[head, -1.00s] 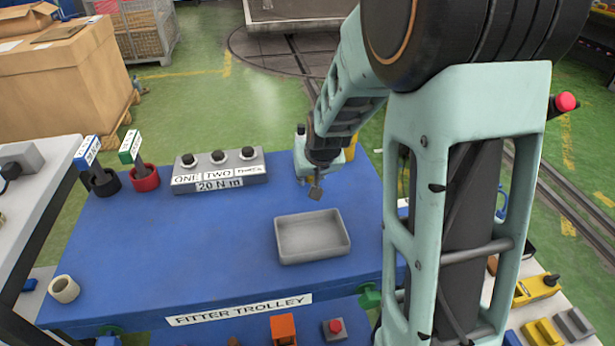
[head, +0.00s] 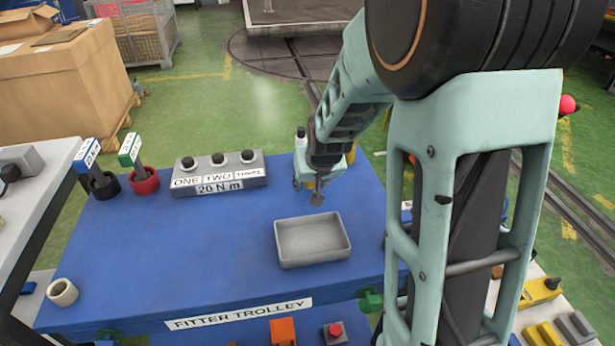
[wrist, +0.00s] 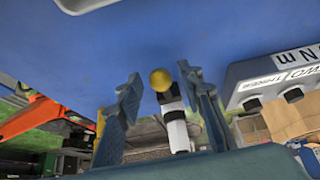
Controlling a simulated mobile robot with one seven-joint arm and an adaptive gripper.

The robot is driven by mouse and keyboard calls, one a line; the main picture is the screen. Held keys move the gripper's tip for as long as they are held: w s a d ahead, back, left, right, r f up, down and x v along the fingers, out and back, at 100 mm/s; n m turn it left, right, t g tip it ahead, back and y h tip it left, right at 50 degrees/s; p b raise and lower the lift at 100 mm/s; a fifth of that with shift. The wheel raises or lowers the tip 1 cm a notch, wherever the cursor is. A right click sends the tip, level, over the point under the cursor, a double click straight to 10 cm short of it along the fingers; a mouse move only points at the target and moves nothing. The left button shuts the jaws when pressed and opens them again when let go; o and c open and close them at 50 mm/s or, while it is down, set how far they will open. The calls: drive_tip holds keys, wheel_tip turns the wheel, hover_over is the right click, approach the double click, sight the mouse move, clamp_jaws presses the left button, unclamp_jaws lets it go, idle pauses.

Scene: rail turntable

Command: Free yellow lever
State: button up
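My gripper (head: 316,198) is above the far right part of the blue trolley top, behind the grey tray. In the wrist view my gripper (wrist: 160,85) has its two blue-grey fingers well apart. Between them in the picture is a round yellow knob (wrist: 161,79) with a black collar and a white shaft. Gaps show on both sides of the knob, and no finger is seen touching it. I cannot tell how far beyond the fingertips it is. In the head view a small yellow patch (head: 308,184) shows beside my gripper; my wrist hides most of what is there.
The blue fitter trolley (head: 180,260) carries a grey tray (head: 348,245), a grey box with several black knobs (head: 218,180), red (head: 145,184) and black (head: 104,186) holders, and a white roll (head: 62,292).

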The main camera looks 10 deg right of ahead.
drive_tip(key=p+v, duration=0.3)
drive_tip(key=v, duration=0.3)
idle(0.3)
idle(0.4)
